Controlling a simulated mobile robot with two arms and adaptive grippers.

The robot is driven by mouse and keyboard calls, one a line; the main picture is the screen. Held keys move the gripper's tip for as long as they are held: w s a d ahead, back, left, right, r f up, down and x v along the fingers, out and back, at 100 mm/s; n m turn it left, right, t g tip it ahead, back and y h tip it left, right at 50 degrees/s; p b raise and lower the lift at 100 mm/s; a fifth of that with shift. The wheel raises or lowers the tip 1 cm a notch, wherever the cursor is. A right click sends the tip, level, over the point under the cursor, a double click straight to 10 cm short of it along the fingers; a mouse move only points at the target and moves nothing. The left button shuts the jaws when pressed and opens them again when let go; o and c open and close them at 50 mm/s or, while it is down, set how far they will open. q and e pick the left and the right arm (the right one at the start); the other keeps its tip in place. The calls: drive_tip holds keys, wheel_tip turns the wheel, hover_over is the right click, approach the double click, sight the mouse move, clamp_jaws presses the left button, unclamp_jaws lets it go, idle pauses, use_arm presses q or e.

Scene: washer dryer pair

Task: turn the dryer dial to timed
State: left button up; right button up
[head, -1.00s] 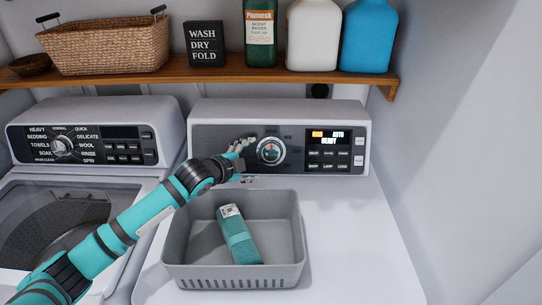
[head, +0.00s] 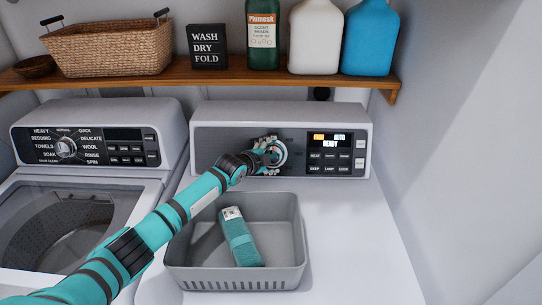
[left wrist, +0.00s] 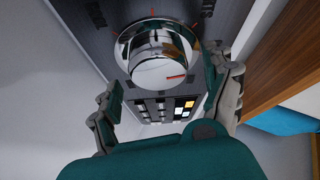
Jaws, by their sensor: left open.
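The dryer dial (head: 277,152) is a round silver knob on the dark dryer panel, partly hidden behind my left gripper (head: 264,151) in the head view. In the left wrist view the dial (left wrist: 158,55) is a chrome knob with a red pointer line and red marks around it. My left gripper (left wrist: 170,93) is open, one finger on each side below the dial. The dial's face is just beyond the fingertips; I cannot tell whether they touch it. The dial's lettering is not readable. The dryer display (head: 332,140) is lit. My right gripper is not in view.
The washer (head: 75,215) is at left. A wooden shelf (head: 120,78) with bottles hangs above; a wall closes the right side.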

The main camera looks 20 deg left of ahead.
use_arm(q)
drive_tip(key=c, duration=1.2)
drive_tip(key=shift+m, duration=0.3)
drive_tip(key=shift+w+m+g+b, duration=0.1)
drive_tip(key=shift+m+g+b, duration=0.5)
drive_tip(key=shift+m, duration=0.5)
drive_tip(key=m+g, duration=0.1)
drive_tip(key=m, duration=0.2)
drive_tip(key=shift+r+g+y, duration=0.15)
drive_tip(key=shift+g+y, duration=0.15)
drive_tip(key=shift+g, duration=0.1)
drive_tip(key=m+g+y, duration=0.1)
drive_tip(key=m, duration=0.1)
drive_tip(key=m+g+y+p, duration=0.1)
drive_tip(key=m, duration=0.2)
drive_tip(key=shift+w+d, duration=0.1)
drive_tip(key=shift+d, duration=0.1)
drive_tip(key=m+g+y+p, duration=0.1)
drive_tip(key=m+y, duration=0.1)
drive_tip(key=m, duration=0.1)
drive_tip(key=shift+m, duration=0.4)
